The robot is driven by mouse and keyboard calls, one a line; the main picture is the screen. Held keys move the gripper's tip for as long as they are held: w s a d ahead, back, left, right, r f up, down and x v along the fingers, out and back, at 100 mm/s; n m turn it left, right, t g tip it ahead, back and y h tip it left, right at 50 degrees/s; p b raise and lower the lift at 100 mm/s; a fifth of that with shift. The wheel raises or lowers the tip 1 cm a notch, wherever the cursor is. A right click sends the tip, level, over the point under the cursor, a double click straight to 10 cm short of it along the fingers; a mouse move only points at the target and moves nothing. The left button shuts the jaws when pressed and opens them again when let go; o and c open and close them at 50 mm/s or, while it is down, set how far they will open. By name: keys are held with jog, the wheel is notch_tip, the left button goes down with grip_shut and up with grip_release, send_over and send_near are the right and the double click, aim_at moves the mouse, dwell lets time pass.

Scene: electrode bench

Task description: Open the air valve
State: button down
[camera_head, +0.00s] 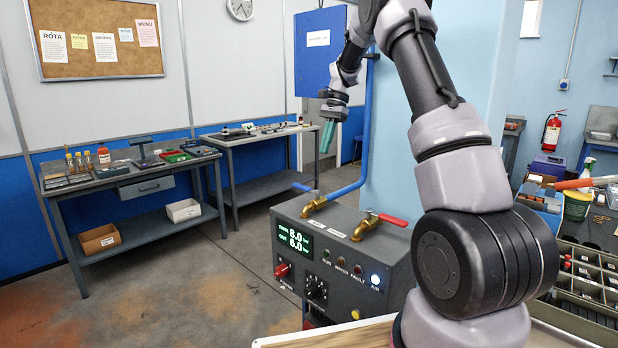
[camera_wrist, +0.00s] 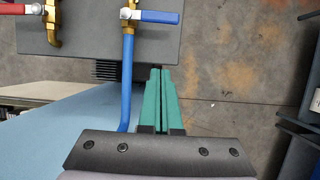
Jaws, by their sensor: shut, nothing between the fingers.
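Two lever valves sit on top of a grey control box (camera_head: 340,232). One has a blue lever (camera_wrist: 160,16) and joins a blue pipe (camera_wrist: 128,70); the lever lies crosswise to the pipe. In the head view this blue lever (camera_head: 302,187) is small, at the box's far edge. The other valve has a red lever (camera_head: 393,219) on a brass body; it also shows in the wrist view (camera_wrist: 14,9). I cannot read which label marks air. My gripper (camera_head: 327,138) is shut and empty, raised above the box's far side, apart from both levers. Its teal fingers (camera_wrist: 160,70) point toward the box.
The box front has a display (camera_head: 295,240) reading 8.0 and 6.0, knobs, and a lit lamp (camera_head: 375,279) marked AIR. A pale blue column stands behind the box. Workbenches (camera_head: 130,176) line the left wall. The floor (camera_head: 190,270) left of the box is clear.

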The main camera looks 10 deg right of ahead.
aim_at(307, 189)
jog(key=x, duration=0.8)
jog(key=shift+s+a+f, duration=0.1)
jog(key=shift+s+f, duration=0.05)
jog(key=shift+f, duration=0.05)
jog(key=s+a, duration=0.1)
jog(key=a, duration=0.1)
jog(key=shift+s+a+f, duration=0.35)
jog(key=shift+s, duration=0.05)
jog(key=shift+s+a, duration=0.25)
jog(key=shift+a, duration=0.2)
